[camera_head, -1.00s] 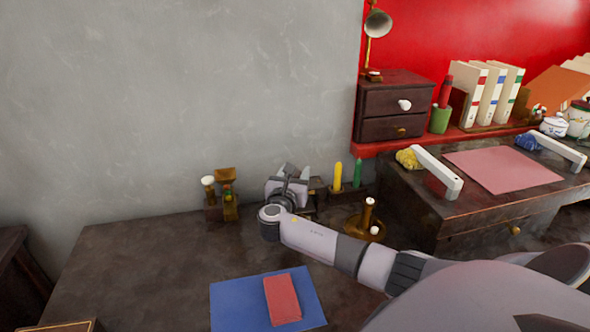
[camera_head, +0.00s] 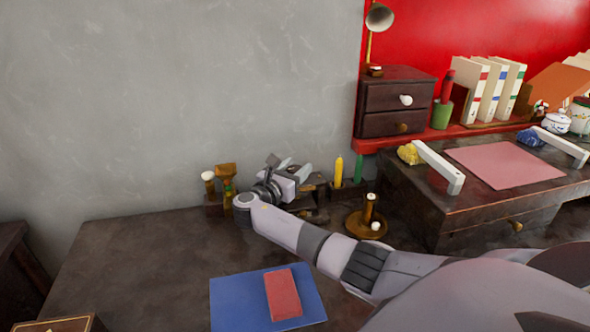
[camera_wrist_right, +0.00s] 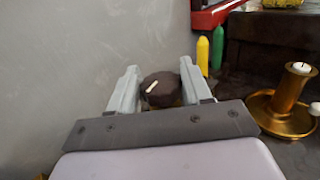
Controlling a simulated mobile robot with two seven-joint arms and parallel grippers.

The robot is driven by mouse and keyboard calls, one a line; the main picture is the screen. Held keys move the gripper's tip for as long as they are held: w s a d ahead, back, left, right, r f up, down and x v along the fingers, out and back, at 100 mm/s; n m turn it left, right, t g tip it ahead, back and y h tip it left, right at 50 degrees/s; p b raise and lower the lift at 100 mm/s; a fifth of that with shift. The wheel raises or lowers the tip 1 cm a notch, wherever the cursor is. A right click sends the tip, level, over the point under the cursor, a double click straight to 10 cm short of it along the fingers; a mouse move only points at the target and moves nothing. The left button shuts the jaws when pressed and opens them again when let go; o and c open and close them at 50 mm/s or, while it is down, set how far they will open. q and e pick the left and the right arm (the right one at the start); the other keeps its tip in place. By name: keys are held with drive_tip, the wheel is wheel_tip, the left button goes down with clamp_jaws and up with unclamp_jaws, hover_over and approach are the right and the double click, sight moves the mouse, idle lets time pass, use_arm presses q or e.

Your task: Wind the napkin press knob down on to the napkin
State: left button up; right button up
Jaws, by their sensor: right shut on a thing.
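The press knob (camera_wrist_right: 161,87) is a dark round disc with a pale line on top, seen in the right wrist view between my right gripper's fingers. My right gripper (camera_head: 291,163) is shut on the knob at the back of the dark table, near the wall, and also shows in the right wrist view (camera_wrist_right: 160,88). A dark wooden part, apparently of the napkin press (camera_head: 318,187), shows beside the gripper in the head view. The napkin and most of the press are hidden behind my gripper and wrist. My left gripper is not in view.
A yellow candle (camera_head: 338,172) and a green candle (camera_head: 358,168) stand just right. A brass candle holder (camera_head: 358,224) is nearer. A wooden stand with brass parts (camera_head: 228,178) is close left of my wrist.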

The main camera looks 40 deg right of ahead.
sight(291, 172)
drive_tip(key=o, duration=1)
drive_tip(key=shift+c, duration=0.2)
drive_tip(key=shift+p+v, duration=0.5)
drive_tip(key=shift+v, duration=3.05)
drive_tip(key=shift+r, duration=0.1)
